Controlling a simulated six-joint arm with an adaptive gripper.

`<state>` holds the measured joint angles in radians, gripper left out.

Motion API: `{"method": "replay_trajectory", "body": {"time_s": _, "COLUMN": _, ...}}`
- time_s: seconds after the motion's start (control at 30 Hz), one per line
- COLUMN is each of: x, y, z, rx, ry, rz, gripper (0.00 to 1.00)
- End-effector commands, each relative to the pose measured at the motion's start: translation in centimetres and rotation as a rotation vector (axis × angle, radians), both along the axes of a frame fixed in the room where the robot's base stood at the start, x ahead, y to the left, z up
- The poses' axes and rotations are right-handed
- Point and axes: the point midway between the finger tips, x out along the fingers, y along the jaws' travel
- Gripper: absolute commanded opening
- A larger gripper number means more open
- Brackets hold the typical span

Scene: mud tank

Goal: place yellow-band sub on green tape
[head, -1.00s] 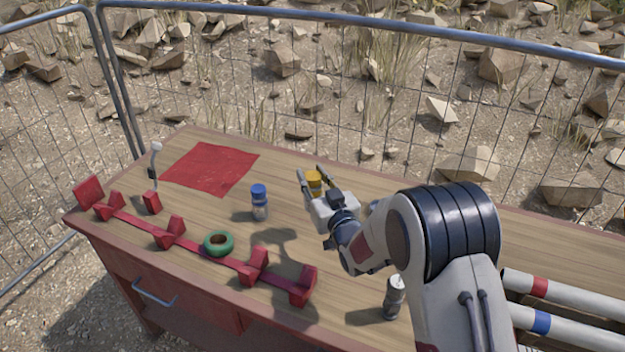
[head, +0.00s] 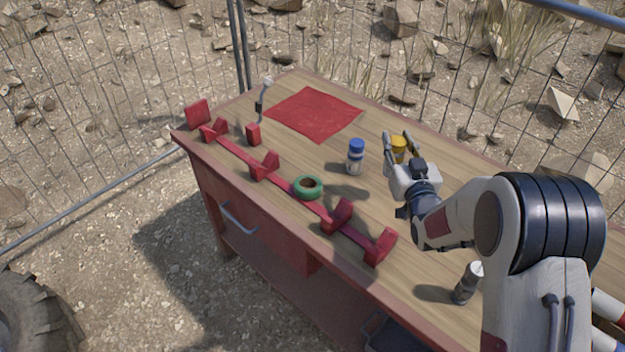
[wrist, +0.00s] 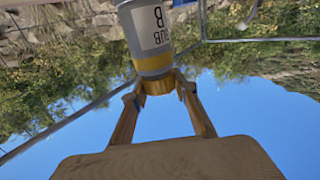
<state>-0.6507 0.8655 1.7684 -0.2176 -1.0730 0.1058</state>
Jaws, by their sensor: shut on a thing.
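The yellow-band sub (wrist: 149,35) is a white and grey cylinder with "SUB B" lettering and a yellow band and end. My gripper (wrist: 160,84) is shut on its yellow end in the wrist view. In the head view my gripper (head: 400,143) is above the table, and only the sub's yellow part (head: 399,146) shows clearly between the fingers. The green tape (head: 296,190) is a roll with an open centre.
A blue-topped bottle (head: 356,157) stands between the tape and my gripper. The red rack (head: 233,143) has several raised supports along the front edge. A red cloth (head: 314,113) lies at the back left. A grey cylinder (head: 467,284) stands near the front right.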

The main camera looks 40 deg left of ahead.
Motion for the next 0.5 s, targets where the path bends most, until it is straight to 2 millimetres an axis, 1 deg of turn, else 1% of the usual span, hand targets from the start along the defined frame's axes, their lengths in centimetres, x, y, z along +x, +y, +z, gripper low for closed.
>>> {"method": "replay_trajectory", "body": {"time_s": 0.03, "x": -0.9, "y": 1.2, "z": 0.3, "rx": 0.004, "ry": -0.003, "rz": 0.019, "gripper": 0.0}}
{"method": "replay_trajectory", "body": {"time_s": 0.2, "x": -4.2, "y": 5.3, "z": 0.9, "rx": 0.004, "ry": -0.003, "rz": 0.07, "gripper": 0.0}}
{"method": "replay_trajectory", "body": {"time_s": 0.5, "x": -9.6, "y": 11.9, "z": 2.5, "rx": 0.005, "ry": -0.002, "rz": 0.104, "gripper": 0.0}}
